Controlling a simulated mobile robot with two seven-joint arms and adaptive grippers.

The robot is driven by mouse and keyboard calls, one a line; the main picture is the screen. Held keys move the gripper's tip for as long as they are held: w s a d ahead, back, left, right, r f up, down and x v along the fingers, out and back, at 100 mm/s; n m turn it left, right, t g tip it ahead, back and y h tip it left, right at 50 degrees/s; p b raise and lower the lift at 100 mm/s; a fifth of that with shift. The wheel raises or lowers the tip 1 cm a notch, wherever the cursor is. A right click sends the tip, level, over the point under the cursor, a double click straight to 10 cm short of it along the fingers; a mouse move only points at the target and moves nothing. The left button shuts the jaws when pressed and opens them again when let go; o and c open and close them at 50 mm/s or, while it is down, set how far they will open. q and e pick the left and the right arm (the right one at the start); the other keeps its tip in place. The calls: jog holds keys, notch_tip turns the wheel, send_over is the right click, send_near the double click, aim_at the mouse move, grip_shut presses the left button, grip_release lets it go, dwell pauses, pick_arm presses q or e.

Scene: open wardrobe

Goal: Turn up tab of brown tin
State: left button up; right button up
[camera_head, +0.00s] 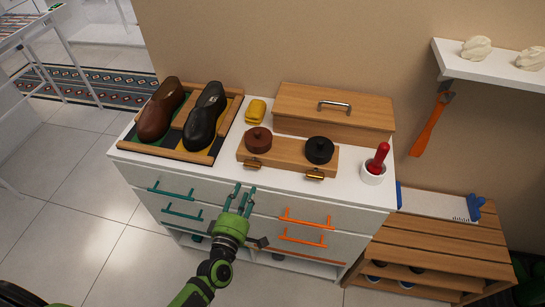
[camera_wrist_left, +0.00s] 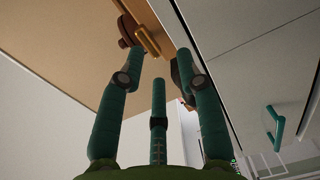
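The brown tin (camera_head: 258,140) is a low round tin with a knob, on the left of a wooden stand (camera_head: 288,155) on the white cabinet. Its brass tab (camera_head: 252,164) hangs at the stand's front edge. In the left wrist view the brown tin (camera_wrist_left: 128,32) and its brass tab (camera_wrist_left: 148,40) show at the top, beyond the fingers. My left gripper (camera_head: 240,197) is in front of the cabinet's drawers, below and short of the tab. Its green fingers are spread and empty, also in the left wrist view (camera_wrist_left: 158,65). My right gripper is not in view.
A black tin (camera_head: 319,150) with its own brass tab (camera_head: 315,175) sits to the right. A yellow item (camera_head: 255,111), a wooden box (camera_head: 334,106), a shoe tray (camera_head: 190,157) and a white cup (camera_head: 373,174) share the cabinet top. Teal (camera_head: 182,211) and orange (camera_head: 304,222) drawer handles protrude.

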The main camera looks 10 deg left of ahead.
aim_at(251, 166)
pick_arm(q)
jog(key=shift+n, duration=0.5)
jog(key=w, duration=0.2)
jog(key=w+r, duration=0.1)
jog(key=w, duration=0.1)
jog(key=w+r+p, duration=0.1)
jog(key=w, duration=0.2)
jog(key=shift+r, duration=0.1)
jog(key=shift+w+d, duration=0.1)
jog(key=shift+w, duration=0.15)
grip_shut()
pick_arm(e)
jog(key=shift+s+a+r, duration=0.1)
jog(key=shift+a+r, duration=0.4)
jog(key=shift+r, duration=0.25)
